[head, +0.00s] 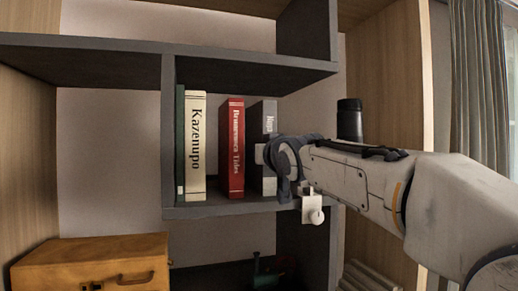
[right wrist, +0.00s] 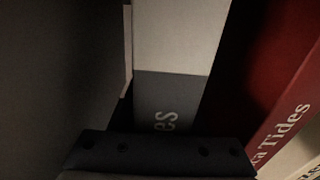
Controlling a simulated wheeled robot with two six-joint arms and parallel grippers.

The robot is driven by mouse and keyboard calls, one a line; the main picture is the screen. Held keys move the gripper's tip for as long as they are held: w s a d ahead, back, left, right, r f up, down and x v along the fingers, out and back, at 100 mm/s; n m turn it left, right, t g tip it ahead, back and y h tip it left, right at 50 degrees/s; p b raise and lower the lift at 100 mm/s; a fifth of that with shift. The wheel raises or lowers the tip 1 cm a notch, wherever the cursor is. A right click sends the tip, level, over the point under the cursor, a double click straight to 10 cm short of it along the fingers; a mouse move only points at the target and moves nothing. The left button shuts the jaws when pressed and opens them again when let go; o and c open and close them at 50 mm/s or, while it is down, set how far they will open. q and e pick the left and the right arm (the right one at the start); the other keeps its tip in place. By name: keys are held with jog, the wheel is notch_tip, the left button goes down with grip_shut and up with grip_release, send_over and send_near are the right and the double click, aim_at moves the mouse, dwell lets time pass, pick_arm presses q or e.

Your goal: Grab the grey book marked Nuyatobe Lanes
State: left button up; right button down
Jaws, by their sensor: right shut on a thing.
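The grey book (head: 270,117) stands upright on the middle shelf, with a dark cover side and a grey spine whose lettering is mostly hidden. My right gripper (head: 264,155) reaches in from the right and is shut on the grey book at its lower spine; its arm hides part of the book. In the right wrist view the spine of the grey book (right wrist: 175,92) shows the letters "es" under a pale band, just beyond the dark edge of my right gripper (right wrist: 160,152). My left gripper is out of view.
A red book (head: 232,148), Brunerra Tides, stands left of the grey book, with a gap between. A cream book (head: 196,145), Kazenupo, and a dark green book (head: 180,140) stand further left on the shelf (head: 225,208). A black bottle (head: 349,120) stands behind my right arm. An orange case (head: 90,262) sits lower left.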

jog(key=shift+r, duration=0.2)
jog(key=shift+r, duration=0.1)
